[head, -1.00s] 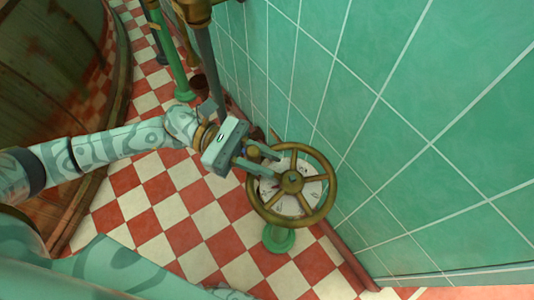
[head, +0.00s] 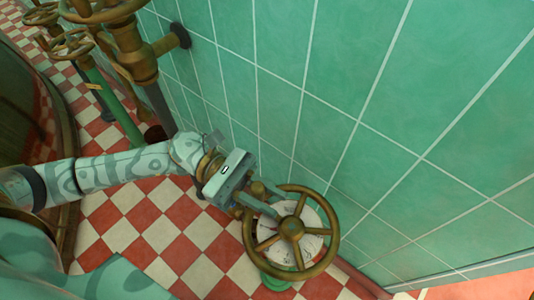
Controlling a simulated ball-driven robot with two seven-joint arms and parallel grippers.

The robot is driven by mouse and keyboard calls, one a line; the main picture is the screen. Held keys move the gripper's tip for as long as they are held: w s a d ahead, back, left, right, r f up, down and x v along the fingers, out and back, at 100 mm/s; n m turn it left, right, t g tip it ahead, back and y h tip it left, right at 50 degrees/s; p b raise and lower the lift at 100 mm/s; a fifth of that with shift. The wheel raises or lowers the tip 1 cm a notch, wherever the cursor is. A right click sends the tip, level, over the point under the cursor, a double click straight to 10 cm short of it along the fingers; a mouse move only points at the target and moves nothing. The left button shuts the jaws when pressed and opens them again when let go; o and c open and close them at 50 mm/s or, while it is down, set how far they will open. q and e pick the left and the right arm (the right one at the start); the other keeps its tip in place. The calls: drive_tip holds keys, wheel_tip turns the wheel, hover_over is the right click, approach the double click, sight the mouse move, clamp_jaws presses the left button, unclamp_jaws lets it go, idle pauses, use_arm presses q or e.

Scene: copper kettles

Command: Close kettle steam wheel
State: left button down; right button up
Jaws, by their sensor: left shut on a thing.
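The steam wheel (head: 292,228), a brass handwheel with several spokes, stands in front of a pale dial (head: 312,214) on a green base (head: 276,284), near the tiled wall. My left gripper (head: 262,200) reaches in from the left and is shut on the wheel's upper left part. The exact spot where the fingers meet the brass is hard to make out. My right gripper is not in view.
The green tiled wall (head: 400,120) stands close behind and right of the wheel. Brass pipes and valves (head: 130,45) with more handwheels rise at the upper left. A large rounded vessel (head: 25,120) is at the left edge. The checkered floor (head: 170,235) is clear.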

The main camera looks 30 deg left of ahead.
use_arm(q)
drive_tip(key=shift+w, duration=0.1)
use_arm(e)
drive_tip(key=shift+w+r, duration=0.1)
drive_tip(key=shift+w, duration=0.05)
use_arm(q)
drive_tip(key=c, duration=1.2)
unclamp_jaws()
drive_tip(key=shift+d, duration=0.1)
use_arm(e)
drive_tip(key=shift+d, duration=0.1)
use_arm(q)
drive_tip(key=shift+a, duration=0.45)
drive_tip(key=a+p, duration=0.1)
drive_tip(key=a, duration=1.4)
drive_tip(key=shift+w+a, duration=0.15)
drive_tip(key=shift+a, duration=0.1)
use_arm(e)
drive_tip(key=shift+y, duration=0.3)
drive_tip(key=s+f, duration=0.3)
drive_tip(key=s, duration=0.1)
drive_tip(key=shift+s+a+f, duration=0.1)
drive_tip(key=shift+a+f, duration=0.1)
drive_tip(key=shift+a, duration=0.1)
